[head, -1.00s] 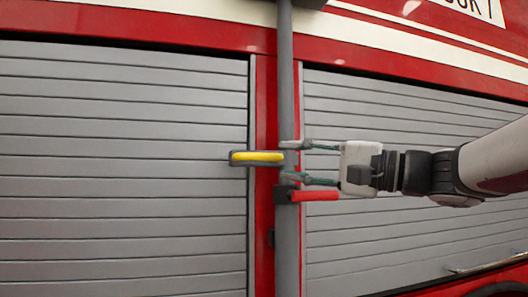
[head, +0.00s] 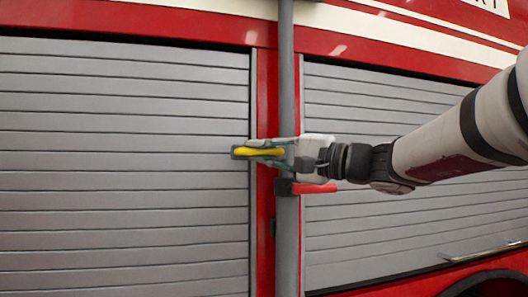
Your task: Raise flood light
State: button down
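A grey vertical pole (head: 288,230) stands in front of the red and grey truck side. A yellow handle (head: 262,152) with a dark base sticks out to the left at the pole. A red handle (head: 315,188) sticks out to the right from a dark collar (head: 284,187), just below. My gripper (head: 262,152) reaches in from the right across the pole, one finger above the yellow handle and one below. The fingers are close to the handle; I cannot tell whether they press on it. No flood light is in view.
Grey roller shutters (head: 120,180) lie flat behind, on both sides of a red post (head: 265,100). A bar handle (head: 485,250) is at the lower right shutter edge. A dark wheel arch (head: 490,283) is at the bottom right.

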notch_tip(320, 180, up, 18)
jog(key=p, duration=0.2)
jog(key=shift+r+p, duration=0.25)
jog(key=shift+p, duration=0.1)
dwell(0.4)
jog(key=c, duration=1.6)
grip_release()
jog(key=v, duration=1.2)
jog(key=shift+s, duration=0.1)
